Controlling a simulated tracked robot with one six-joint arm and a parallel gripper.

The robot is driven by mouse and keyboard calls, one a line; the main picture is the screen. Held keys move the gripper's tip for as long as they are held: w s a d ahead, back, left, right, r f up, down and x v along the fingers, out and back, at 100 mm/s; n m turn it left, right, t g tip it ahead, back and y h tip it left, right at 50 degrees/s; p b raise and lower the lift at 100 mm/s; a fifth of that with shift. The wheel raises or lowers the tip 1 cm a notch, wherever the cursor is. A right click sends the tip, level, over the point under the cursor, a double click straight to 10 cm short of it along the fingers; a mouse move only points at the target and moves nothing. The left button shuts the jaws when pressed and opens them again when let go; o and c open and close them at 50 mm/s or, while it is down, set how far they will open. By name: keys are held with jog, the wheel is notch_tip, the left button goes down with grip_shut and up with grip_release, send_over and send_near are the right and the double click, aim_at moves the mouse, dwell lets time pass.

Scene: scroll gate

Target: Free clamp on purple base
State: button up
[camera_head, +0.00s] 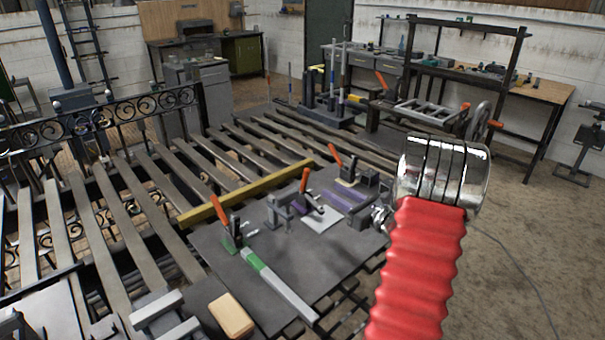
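A toggle clamp with an orange handle (304,182) stands upright near the middle of the dark work plate (225,262). A small purple patch shows at its foot, and a pale plate (323,219) lies beside it. Purple strips (346,199) lie to its right. A second orange-handled clamp (229,231) sits on a green base at the left. A third orange handle (336,155) is behind, by a yellowish base. My red bellowed arm (415,270) with a chrome joint fills the right. Bright metal (381,214) beside it may be my gripper; most is hidden, and its fingers cannot be made out.
A yellow bar (247,193) crosses the slatted bench (150,190). A scroll gate panel (95,120) stands at the left. A grey bar with a green part (280,283) and a wooden block (231,316) lie in front. Workbenches line the back; the floor at right is mostly open.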

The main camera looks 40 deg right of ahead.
aim_at(309, 175)
dwell(0.3)
jog(key=w, duration=1.4)
jog(key=shift+a, duration=0.2)
jog(key=shift+s, duration=0.1)
jog(key=shift+c, duration=0.5)
grip_shut()
jog(key=shift+d, duration=0.15)
